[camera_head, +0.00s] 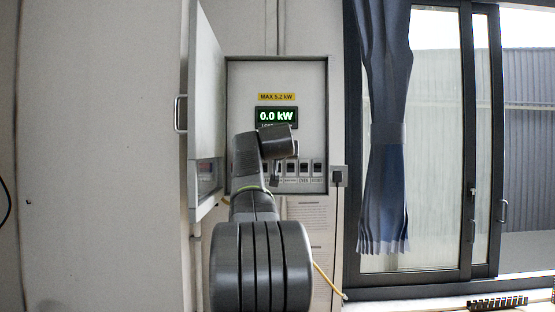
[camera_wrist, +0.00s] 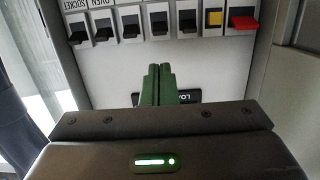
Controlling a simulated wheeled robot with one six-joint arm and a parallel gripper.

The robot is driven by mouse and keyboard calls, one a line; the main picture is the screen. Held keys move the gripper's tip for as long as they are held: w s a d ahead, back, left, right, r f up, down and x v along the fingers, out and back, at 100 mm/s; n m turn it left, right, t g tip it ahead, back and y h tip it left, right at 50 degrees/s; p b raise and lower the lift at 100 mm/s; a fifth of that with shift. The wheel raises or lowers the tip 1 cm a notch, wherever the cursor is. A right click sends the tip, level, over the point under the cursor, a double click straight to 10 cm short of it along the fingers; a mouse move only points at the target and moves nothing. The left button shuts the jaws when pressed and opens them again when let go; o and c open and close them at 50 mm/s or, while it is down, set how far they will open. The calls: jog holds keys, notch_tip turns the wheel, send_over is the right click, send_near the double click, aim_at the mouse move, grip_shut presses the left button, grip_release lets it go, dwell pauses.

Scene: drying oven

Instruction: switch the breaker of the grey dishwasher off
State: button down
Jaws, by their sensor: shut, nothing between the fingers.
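The breaker panel (camera_head: 310,100) is open on the wall, with a row of dark breakers (camera_head: 304,168) below its display. Labels for socket and oven are readable at the left end; I cannot read which breaker is the dishwasher's. My gripper (camera_wrist: 160,68) is shut and empty, its green fingers in front of the panel face, close to the middle breakers. I cannot tell whether they touch. My arm hides part of the row in the head view.
The display (camera_head: 276,117) reads 0.0 kW under a yellow MAX 5.2 kW label (camera_head: 276,97). The open panel door (camera_head: 206,90) stands to the left. A wall socket with a plug (camera_head: 338,177) and a blue curtain (camera_head: 385,130) are at the right.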

jog(key=w+f+p, duration=0.1)
jog(key=w+p, duration=0.3)
jog(key=w, duration=0.5)
jog(key=shift+w+f, duration=0.25)
jog(key=shift+w, duration=0.15)
jog(key=shift+f, duration=0.1)
jog(key=shift+s+f+t+b, duration=0.1)
jog(key=shift+t+b, duration=0.5)
jog(key=shift+b, duration=0.25)
jog(key=shift+s+f+t+b, duration=0.2)
jog(key=shift+t+b, duration=0.7)
jog(key=shift+b, duration=0.65)
